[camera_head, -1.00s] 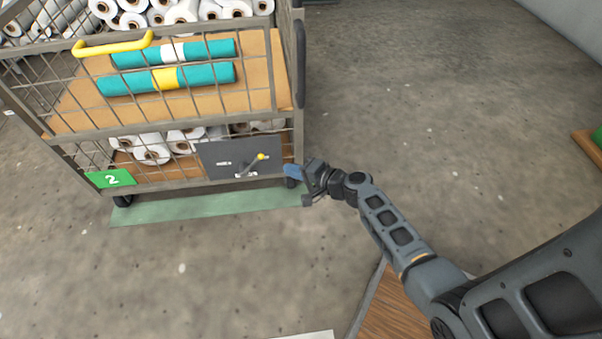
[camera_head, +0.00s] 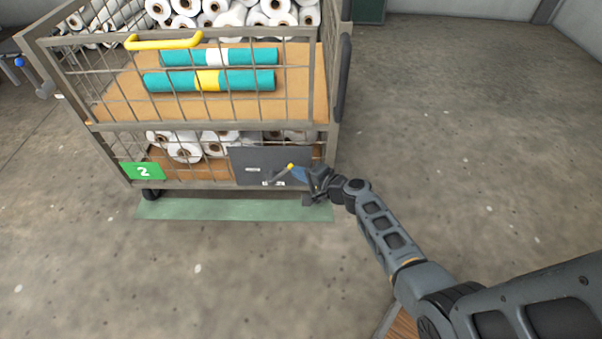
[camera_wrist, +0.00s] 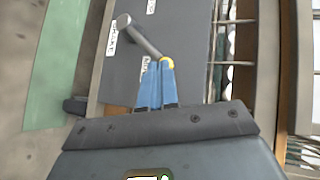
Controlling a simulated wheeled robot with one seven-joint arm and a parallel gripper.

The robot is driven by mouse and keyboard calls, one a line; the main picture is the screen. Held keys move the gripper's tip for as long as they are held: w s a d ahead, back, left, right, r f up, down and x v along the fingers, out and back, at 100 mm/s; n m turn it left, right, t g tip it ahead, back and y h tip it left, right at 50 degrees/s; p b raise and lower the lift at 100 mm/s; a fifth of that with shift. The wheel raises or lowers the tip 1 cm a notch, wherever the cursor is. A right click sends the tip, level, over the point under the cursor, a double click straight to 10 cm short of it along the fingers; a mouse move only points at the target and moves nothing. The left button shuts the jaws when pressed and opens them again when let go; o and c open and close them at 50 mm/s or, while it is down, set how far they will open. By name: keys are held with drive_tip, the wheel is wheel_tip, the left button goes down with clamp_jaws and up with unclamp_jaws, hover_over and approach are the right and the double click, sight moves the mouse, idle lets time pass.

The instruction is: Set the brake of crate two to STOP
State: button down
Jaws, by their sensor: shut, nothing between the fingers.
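Crate two (camera_head: 322,115) is a wire-sided trolley with a green number 2 sign (camera_head: 143,171). A dark brake plate (camera_head: 240,163) with small white labels sits low on its front. The brake lever (camera_head: 279,176) points up and to the right, with a yellow knob (camera_head: 290,166); the lever (camera_wrist: 145,40) and knob (camera_wrist: 166,60) also show in the wrist view. My gripper (camera_head: 298,172) is shut and empty in front of the plate. Its blue fingertips (camera_wrist: 157,66) are at the knob; I cannot tell whether they touch it.
Teal rolls (camera_head: 208,80) lie on the crate's upper shelf, and white rolls fill the space behind and below. A green floor strip (camera_head: 230,210) runs under the crate's front edge. The floor (camera_head: 450,160) to the right is clear.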

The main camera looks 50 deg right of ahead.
drive_tip(key=shift+r, duration=0.1)
drive_tip(key=shift+w+a+r+p, duration=0.2)
drive_tip(key=shift+r+p, duration=0.05)
drive_tip(key=shift+p, duration=0.65)
drive_tip(key=shift+w+a+r+n+g+h+p, duration=0.3)
drive_tip(key=shift+w+r+n+g+p, duration=0.35)
drive_tip(key=shift+p, duration=0.9)
